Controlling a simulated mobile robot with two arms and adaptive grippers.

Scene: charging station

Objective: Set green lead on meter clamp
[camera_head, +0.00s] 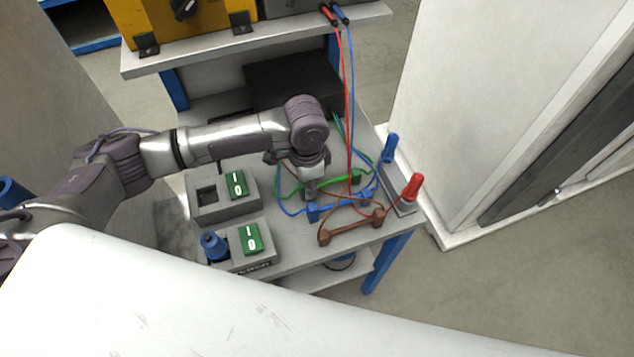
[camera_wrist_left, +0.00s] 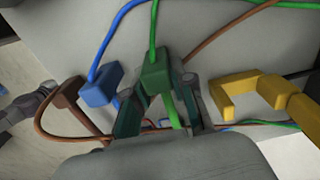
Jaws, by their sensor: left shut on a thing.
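The green lead (camera_head: 345,181) lies over the grey cart top in the head view, with a green cable running from it. My left gripper (camera_head: 309,190) points down at its left end. In the left wrist view the fingers of my left gripper (camera_wrist_left: 160,108) are shut around the green lead's block (camera_wrist_left: 155,72), which has a green cable rising from it. Whether the lead touches the surface is not clear. I cannot tell which part is the meter clamp. My right gripper is not in view.
A blue lead (camera_head: 340,206) and a brown lead (camera_head: 350,227) lie close by, with crossing cables. Blue (camera_head: 390,147) and red (camera_head: 412,187) handles stand at right. Switch boxes (camera_head: 222,200) are at left. A yellow bracket-shaped piece (camera_wrist_left: 245,88) is right of the fingers.

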